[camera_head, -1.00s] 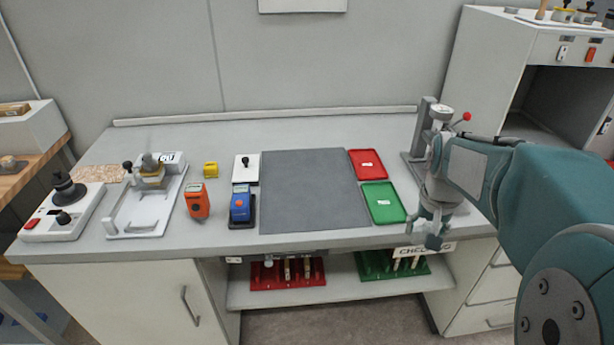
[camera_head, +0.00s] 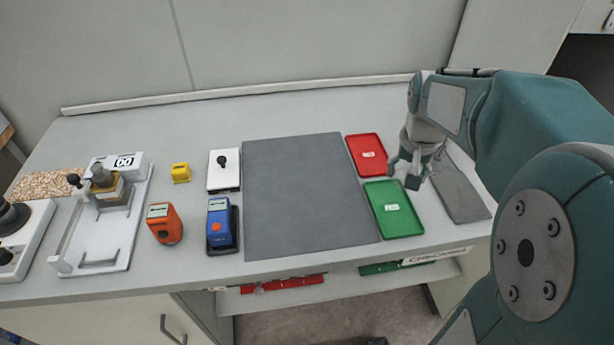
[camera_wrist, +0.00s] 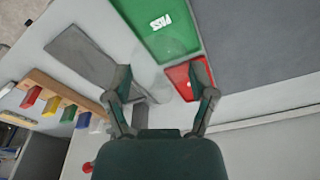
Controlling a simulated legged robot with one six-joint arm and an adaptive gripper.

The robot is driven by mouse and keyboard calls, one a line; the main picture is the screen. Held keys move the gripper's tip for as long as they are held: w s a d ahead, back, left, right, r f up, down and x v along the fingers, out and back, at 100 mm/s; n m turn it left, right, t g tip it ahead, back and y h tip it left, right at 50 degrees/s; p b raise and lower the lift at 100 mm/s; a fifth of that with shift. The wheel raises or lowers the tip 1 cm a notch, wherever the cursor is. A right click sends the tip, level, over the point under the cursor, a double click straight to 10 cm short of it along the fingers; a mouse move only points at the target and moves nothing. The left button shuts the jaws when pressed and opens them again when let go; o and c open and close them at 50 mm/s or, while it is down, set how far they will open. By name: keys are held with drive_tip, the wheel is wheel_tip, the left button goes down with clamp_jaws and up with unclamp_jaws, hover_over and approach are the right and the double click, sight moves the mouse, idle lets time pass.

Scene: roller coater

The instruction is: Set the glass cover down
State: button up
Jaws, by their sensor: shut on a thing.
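My gripper (camera_head: 402,174) hangs above the bench, beside the right edges of the red tray (camera_head: 367,155) and green tray (camera_head: 393,208). The green tray (camera_wrist: 165,25) and red tray (camera_wrist: 186,78) lie beyond the fingers there. The grey base plate (camera_head: 458,190) lies to the right of the trays; my arm hides part of it.
A dark grey mat (camera_head: 305,195) lies bare at the bench centre. Left of it are a white plate with a black knob (camera_head: 224,172), a blue device (camera_head: 220,222), an orange device (camera_head: 164,224) and a yellow block (camera_head: 181,173). A wooden rack (camera_wrist: 62,92) shows in the wrist view.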

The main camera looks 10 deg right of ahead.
drive_tip(key=w+a+f, duration=0.4)
drive_tip(key=a, duration=0.4)
hover_over(335, 204)
drive_tip(key=f, duration=0.5)
drive_tip(key=shift+s+d+f, duration=0.1)
drive_tip(key=shift+s+d, duration=0.05)
drive_tip(key=shift+s, duration=0.15)
drive_tip(key=shift+w+a+f, duration=0.1)
drive_tip(key=shift+a+f, duration=0.05)
drive_tip(key=shift+f, duration=0.8)
drive_tip(key=shift+w+a+f, duration=0.1)
drive_tip(key=shift+a+f, duration=0.05)
drive_tip(key=shift+f, duration=0.75)
drive_tip(key=o, duration=1)
drive_tip(key=shift+o, duration=0.2)
